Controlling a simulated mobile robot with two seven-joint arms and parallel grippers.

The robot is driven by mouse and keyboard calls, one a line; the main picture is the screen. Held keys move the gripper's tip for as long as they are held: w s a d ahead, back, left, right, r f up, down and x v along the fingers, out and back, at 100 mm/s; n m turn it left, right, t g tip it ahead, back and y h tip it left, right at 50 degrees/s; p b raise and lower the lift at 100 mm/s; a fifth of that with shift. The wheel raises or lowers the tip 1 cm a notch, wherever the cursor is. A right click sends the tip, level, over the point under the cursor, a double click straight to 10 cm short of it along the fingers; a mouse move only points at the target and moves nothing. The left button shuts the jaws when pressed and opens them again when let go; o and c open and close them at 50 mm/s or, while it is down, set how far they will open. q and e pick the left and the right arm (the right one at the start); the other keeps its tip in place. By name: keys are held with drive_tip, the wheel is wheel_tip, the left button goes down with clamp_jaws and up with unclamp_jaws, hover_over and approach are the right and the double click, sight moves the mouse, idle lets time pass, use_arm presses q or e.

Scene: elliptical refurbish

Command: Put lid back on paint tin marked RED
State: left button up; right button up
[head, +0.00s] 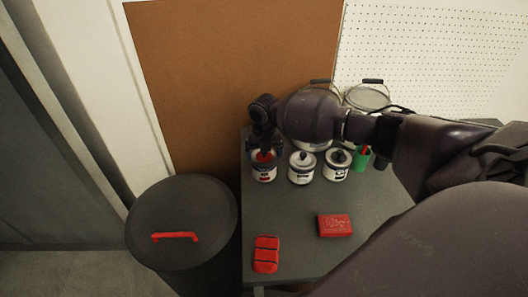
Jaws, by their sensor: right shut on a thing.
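The leftmost tin (264,174) is small and white with dark marks and stands upright near the table's left edge. Red shows at its top, and I cannot tell whether this is paint or lid. My right gripper (265,149) points down directly over this tin. It is shut on what appears to be the lid, mostly hidden by the fingers. I cannot tell whether the lid touches the rim. My left gripper is not in view.
Two similar tins, a middle one (302,173) and a right one (336,171), stand close by with knobbed tops. A green container (361,162), a large bucket (367,98), a red box (335,226) and a red segmented block (266,255) are on the table (292,215). A dark bin (180,208) stands left.

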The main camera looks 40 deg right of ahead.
idle(0.3)
drive_tip(key=o, duration=0.6)
drive_tip(key=shift+r, duration=0.1)
drive_tip(key=shift+r+p, duration=2)
drive_tip(key=shift+r, duration=1.4)
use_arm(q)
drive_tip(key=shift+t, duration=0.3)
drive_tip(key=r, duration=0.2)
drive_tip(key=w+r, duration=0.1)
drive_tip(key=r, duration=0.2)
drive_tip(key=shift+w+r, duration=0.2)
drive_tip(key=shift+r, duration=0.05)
use_arm(e)
clamp_jaws()
